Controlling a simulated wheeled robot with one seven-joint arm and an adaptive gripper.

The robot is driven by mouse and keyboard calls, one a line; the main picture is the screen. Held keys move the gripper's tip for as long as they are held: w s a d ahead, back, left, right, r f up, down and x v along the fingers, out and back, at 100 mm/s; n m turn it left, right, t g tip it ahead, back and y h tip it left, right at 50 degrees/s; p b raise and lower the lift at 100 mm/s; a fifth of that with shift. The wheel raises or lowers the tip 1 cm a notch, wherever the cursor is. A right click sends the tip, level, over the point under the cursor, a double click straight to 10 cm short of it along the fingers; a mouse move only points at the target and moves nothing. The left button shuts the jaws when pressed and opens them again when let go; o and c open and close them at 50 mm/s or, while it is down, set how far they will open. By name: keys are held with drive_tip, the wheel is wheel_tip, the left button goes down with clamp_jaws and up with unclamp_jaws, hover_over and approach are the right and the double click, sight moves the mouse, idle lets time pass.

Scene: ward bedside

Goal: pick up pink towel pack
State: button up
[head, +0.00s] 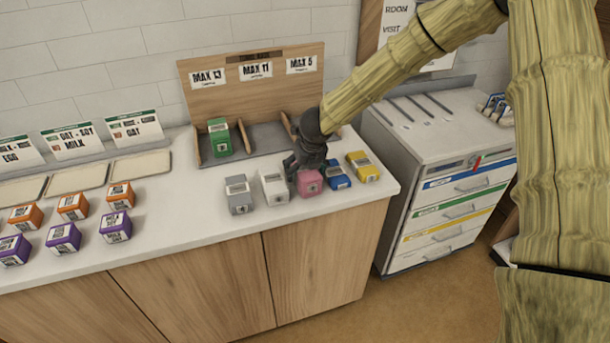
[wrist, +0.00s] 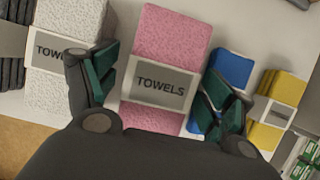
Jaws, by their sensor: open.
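The pink towel pack (head: 310,182) lies on the white counter, in a row between the white pack (head: 273,187) and the blue pack (head: 337,175). In the wrist view the pink pack (wrist: 170,45) shows a pale band with a grey "TOWELS" label. My gripper (head: 296,172) is over the row, at the pink pack's upper left in the head view. In the wrist view my gripper (wrist: 158,95) is open, one finger on each side of the pink pack. The left finger overlaps the white pack's edge and the right finger overlaps the blue pack. I cannot tell whether the fingers touch the pink pack.
A grey pack (head: 239,195) and a yellow pack (head: 363,166) end the row. Behind stands a wooden rack (head: 255,85) with a green pack (head: 219,138) in its left bay. Orange and purple boxes sit at left. A drawer cart (head: 440,170) stands right of the counter.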

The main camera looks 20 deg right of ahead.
drive_tip(key=shift+f, duration=0.1)
idle(0.3)
drive_tip(key=c, duration=1.2)
drive_tip(key=shift+c, duration=0.2)
